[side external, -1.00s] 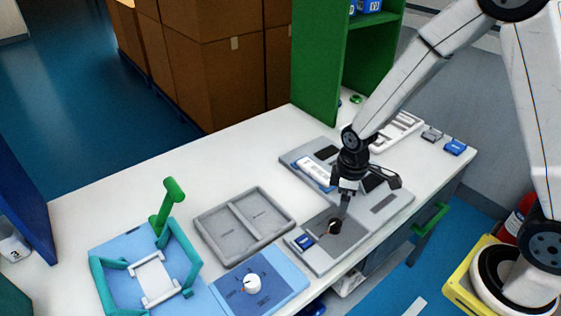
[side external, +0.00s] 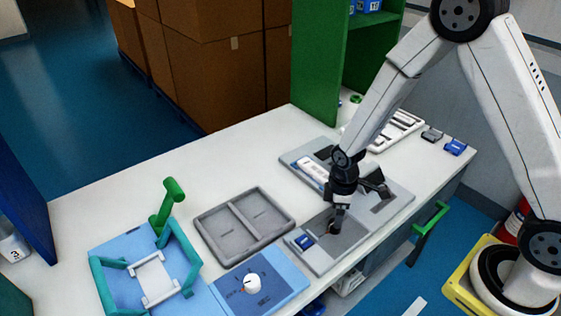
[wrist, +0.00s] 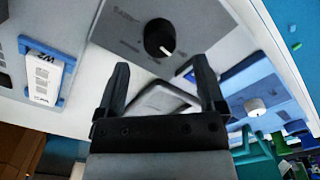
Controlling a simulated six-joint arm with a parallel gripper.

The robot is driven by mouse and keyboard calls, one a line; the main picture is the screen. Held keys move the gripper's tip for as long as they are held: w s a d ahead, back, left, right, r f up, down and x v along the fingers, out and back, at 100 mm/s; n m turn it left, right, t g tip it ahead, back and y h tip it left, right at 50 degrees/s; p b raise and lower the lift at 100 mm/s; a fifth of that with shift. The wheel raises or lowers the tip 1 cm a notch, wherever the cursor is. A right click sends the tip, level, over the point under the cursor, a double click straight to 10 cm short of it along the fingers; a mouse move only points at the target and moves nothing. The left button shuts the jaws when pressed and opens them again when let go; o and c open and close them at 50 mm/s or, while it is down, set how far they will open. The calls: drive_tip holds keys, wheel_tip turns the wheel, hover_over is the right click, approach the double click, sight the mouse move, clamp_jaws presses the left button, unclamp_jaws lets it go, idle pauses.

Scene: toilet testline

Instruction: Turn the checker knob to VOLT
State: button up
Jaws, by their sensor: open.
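A round black knob with a white pointer mark (wrist: 159,38) sits on a grey panel (wrist: 120,25) in the wrist view. The pointer slants toward the lower right; the panel's print is too blurred to read. My gripper (wrist: 161,76) is open and empty, its two black fingers apart, with the knob ahead between their lines. A separate white knob (side external: 252,284) is on a blue panel (side external: 275,297) to the left.
A grey two-part tray (side external: 243,243) lies left of my gripper. A blue fixture with teal walls (side external: 102,285) and a green lever (side external: 168,202) is further left. A blue-and-white module (side external: 313,172) lies behind my gripper. A green shelf (side external: 315,75) stands at the back.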

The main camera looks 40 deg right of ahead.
sight(331, 229)
drive_tip(key=shift+f, duration=2.35)
drive_tip(key=shift+c, duration=0.2)
clamp_jaws()
drive_tip(key=shift+m, duration=0.4)
drive_tip(key=m, duration=1)
